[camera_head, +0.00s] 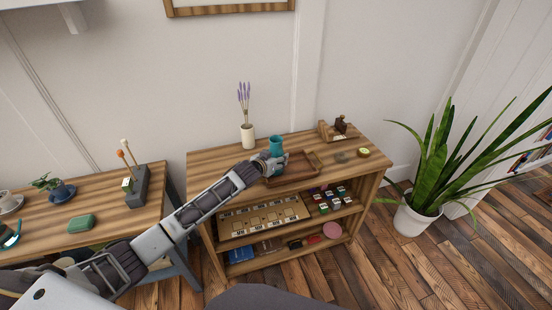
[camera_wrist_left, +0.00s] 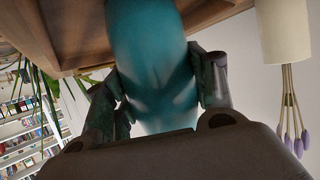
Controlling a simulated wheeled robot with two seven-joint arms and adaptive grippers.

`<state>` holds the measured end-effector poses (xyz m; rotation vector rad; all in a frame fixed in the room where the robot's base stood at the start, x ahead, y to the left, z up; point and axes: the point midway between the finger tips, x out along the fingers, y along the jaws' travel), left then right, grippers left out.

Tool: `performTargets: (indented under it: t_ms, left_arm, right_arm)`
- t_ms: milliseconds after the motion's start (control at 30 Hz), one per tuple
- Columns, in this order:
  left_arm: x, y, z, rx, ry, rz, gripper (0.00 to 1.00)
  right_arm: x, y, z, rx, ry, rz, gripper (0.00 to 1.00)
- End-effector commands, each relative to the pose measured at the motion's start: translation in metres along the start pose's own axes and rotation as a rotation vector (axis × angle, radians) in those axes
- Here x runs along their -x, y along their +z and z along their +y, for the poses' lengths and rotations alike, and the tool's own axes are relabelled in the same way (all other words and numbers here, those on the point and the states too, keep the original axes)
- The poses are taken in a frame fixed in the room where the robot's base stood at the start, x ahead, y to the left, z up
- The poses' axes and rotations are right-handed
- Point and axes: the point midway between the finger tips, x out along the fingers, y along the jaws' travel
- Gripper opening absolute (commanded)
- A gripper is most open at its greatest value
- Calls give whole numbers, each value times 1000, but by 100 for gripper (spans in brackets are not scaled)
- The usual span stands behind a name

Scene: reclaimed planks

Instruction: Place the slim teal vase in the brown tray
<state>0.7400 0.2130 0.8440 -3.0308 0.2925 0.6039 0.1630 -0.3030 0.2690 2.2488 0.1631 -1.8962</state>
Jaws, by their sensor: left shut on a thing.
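The slim teal vase (camera_head: 276,145) is upright at the left end of the brown tray (camera_head: 301,175) on top of the wooden shelf unit. My left gripper (camera_head: 274,163) is shut on the vase. In the left wrist view the vase (camera_wrist_left: 150,65) fills the middle between the two fingers of my left gripper (camera_wrist_left: 160,95). The gripper and arm hide the vase's lower part in the head view, so I cannot tell whether its base touches the tray. My right gripper is not in view.
A white vase with lavender (camera_head: 248,136) stands left of the tray, close to my left gripper. A wooden stand with a dark figure (camera_head: 340,126) and a small round green-topped item (camera_head: 364,152) are to the right. A potted plant (camera_head: 412,218) stands on the floor.

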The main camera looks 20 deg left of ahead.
Motion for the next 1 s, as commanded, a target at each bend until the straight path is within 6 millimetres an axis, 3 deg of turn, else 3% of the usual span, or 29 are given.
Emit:
performTargets:
  t_ms: [67,100,233,700,1000]
  left_arm:
    - [-1,1,0,0,0,1,23]
    - [-1,2,0,0,0,0,61]
    - [0,2,0,0,0,-1,77]
    - [1,-1,0,0,0,0,77]
    - [17,0,0,0,1,-1,77]
  right_arm:
    - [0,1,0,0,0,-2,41]
    - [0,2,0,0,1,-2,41]
    - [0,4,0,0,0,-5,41]
    - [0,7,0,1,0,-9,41]
    - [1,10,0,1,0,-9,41]
